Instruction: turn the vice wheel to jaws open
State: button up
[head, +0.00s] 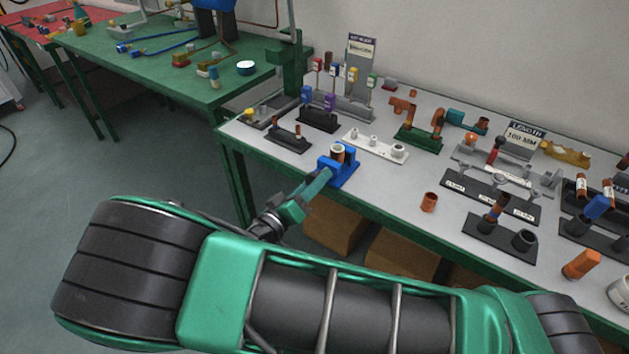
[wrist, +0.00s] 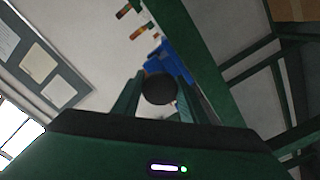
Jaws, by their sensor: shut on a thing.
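The blue vice (head: 345,174) stands at the front edge of the grey-topped table, with a short pipe piece (head: 337,149) upright at its jaws. Whether the jaws grip that piece cannot be told. My gripper (head: 322,181) reaches up to the vice's front from the lower left. In the wrist view a dark round vice wheel (wrist: 160,89) sits between my two green fingers, with the blue vice (wrist: 171,62) behind it. My gripper is shut on the wheel. In the head view the wheel is hidden by my fingers.
The grey-topped table (head: 380,190) holds black stands, a white fixture (head: 374,146) and a green pipe stand (head: 418,138) near the vice. A loose copper fitting (head: 429,202) stands to the right. Cardboard boxes (head: 335,228) lie under the table. A green table (head: 150,60) stands behind left.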

jog(key=shift+a, duration=0.25)
jog(key=o, duration=1)
jog(key=shift+f, duration=0.1)
jog(key=shift+o, duration=0.2)
jog(key=shift+d, duration=0.1)
jog(key=v, duration=1)
jog(key=shift+s+a, duration=0.2)
jog(key=shift+a, duration=0.05)
